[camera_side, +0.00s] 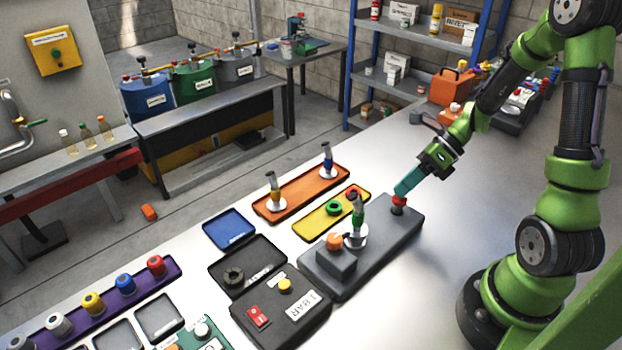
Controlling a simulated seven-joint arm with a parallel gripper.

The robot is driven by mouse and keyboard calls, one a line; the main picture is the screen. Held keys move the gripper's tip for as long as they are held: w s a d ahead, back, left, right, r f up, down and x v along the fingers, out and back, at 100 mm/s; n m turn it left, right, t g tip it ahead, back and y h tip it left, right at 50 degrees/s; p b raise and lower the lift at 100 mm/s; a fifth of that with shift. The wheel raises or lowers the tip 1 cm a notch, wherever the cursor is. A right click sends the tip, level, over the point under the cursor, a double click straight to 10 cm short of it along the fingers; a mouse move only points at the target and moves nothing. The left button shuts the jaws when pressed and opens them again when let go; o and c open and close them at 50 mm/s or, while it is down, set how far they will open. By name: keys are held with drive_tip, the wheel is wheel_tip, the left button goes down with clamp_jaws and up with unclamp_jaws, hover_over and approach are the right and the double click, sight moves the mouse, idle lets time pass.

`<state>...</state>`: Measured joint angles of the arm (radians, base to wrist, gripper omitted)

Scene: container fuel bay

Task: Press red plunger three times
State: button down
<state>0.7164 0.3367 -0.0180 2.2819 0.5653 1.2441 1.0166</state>
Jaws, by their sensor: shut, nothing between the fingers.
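The red plunger (398,199) stands on a dark collar at the far right end of a grey block (379,246) on the table. My gripper (402,192) is shut and empty. Its teal fingers point down and to the left, with their tips at the top of the plunger. They look to be touching it or very close; I cannot tell which. The plunger's top is partly hidden by the fingertips, so how far down it sits is unclear.
The same block carries a green-handled valve (357,212) and an orange knob (334,241). A yellow tray (312,226) and an orange tray (290,205) lie to the left. A black box (280,320) is in front. The table right of the block is clear.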

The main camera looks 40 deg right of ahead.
drive_tip(key=shift+f, duration=1.1)
idle(0.6)
drive_tip(key=shift+r, duration=1.8)
drive_tip(key=shift+r, duration=2.5)
wheel_tip(320, 180, up, 4)
drive_tip(key=shift+f, duration=0.1)
idle(0.4)
